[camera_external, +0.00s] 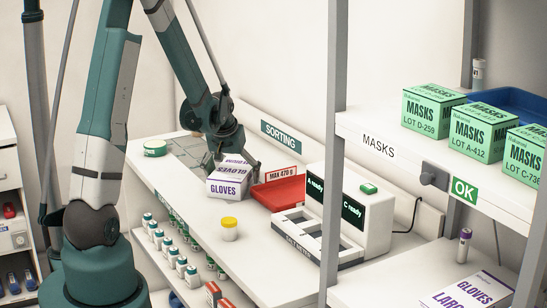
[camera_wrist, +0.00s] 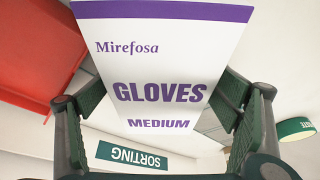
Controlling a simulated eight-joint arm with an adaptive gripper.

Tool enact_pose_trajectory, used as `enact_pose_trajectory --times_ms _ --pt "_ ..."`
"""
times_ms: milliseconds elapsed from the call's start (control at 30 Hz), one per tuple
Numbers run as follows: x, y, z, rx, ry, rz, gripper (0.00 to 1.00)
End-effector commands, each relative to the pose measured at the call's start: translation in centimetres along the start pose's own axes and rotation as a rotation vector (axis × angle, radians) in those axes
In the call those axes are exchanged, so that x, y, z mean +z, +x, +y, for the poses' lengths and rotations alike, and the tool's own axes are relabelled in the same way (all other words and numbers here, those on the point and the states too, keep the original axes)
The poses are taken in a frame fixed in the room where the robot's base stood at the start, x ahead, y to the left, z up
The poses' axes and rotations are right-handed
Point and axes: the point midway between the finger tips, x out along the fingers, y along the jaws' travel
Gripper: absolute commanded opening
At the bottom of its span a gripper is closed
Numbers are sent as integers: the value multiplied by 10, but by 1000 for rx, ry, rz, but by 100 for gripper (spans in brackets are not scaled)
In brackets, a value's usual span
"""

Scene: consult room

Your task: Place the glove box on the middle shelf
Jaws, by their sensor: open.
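A white and purple glove box (camera_external: 227,187) stands on the white counter (camera_external: 190,200) by the sorting sign. My gripper (camera_external: 234,165) is down at the box from above. In the wrist view the glove box (camera_wrist: 158,60), marked Mirefosa GLOVES MEDIUM, lies between the two green fingers of my open gripper (camera_wrist: 165,95). Whether the fingers touch its sides I cannot tell. At the right, a shelf unit has a board (camera_external: 376,138) with mask boxes and a lower surface (camera_external: 370,291) bearing a box of large gloves (camera_external: 468,292). Which board is the middle shelf is unclear.
A yellow-lidded jar (camera_external: 229,228) stands in front. A grey upright (camera_external: 335,120) stands between counter and shelves. Green mask boxes (camera_external: 430,108) crowd the upper board.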

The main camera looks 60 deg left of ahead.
Motion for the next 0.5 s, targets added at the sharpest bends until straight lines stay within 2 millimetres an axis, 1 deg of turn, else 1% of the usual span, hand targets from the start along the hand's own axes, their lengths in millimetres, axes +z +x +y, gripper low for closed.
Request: enact_pose_trajectory --times_ms 167,267,400,500 --pt "0 0 0 0 0 0 87" --pt "0 0 0 0 0 0 77" --pt "0 0 0 0 0 0 58" --pt "0 0 0 0 0 0 48"
